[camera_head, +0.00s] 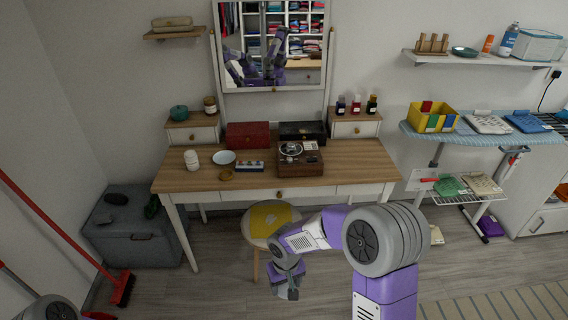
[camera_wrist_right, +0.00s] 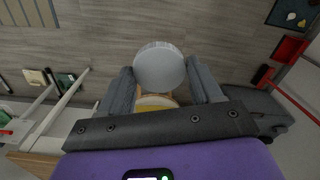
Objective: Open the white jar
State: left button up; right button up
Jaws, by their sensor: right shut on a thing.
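The white jar (camera_head: 192,160) stands upright on the left part of the wooden table; at this size I cannot make out its top clearly. My right gripper (camera_head: 288,293) hangs low in front of the stool, well away from the jar. In the right wrist view, the right gripper's fingers (camera_wrist_right: 162,85) are shut on a round, pale, flat disc with a ridged edge, which looks like a lid (camera_wrist_right: 159,66). My left gripper is out of view; only part of my left arm shows at the bottom left.
A dark chest (camera_head: 140,232) and red broom (camera_head: 124,288) are at the left.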

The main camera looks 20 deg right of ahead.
aim_at(191, 157)
jog(key=z, duration=0.6)
jog(key=i, duration=0.5)
jog(key=z, duration=0.6)
jog(key=i, duration=0.65)
jog(key=u, duration=0.35)
